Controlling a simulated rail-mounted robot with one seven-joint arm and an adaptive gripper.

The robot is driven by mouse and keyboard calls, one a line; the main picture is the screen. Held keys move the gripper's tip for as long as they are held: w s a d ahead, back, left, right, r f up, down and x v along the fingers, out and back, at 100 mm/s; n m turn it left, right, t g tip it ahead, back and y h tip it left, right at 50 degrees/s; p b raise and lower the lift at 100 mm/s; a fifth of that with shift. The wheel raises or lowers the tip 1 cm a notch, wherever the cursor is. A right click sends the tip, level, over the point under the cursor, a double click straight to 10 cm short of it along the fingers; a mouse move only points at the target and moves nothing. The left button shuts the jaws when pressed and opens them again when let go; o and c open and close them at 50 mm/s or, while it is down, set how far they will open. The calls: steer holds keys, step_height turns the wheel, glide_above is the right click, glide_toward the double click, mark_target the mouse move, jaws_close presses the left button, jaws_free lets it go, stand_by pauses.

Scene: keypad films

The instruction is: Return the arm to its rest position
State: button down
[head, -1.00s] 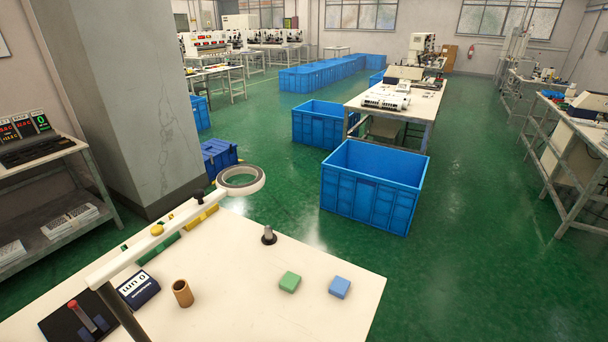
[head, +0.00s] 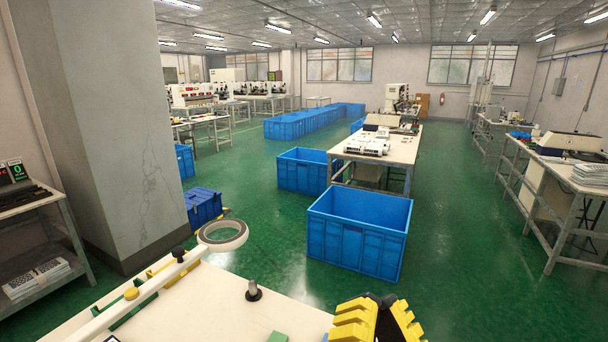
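My gripper (head: 378,318) shows in part at the bottom edge of the head view, right of the white table's corner. Two yellow stepped parts with dark parts between them are visible; the rest is cut off by the frame. I cannot tell whether it is open or shut, and I see nothing held in it. The white table (head: 215,300) lies to its left, with a green block (head: 278,337) cut off at the bottom edge. The blue block is not in view.
A ring-shaped lamp (head: 222,236) on a white arm reaches over the table, near a small dark-based post (head: 253,291). A large blue crate (head: 358,238) stands on the green floor beyond. A grey pillar (head: 95,130) rises at left.

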step_height(320, 180, up, 33)
steer(key=w+d+n+g+h+p, duration=0.1)
steer(key=n+p, duration=0.3)
steer(key=p, duration=3.2)
steer(key=shift+d+f+g+h, duration=0.2)
steer(key=shift+g+h, duration=0.1)
steer(key=shift+g, duration=0.2)
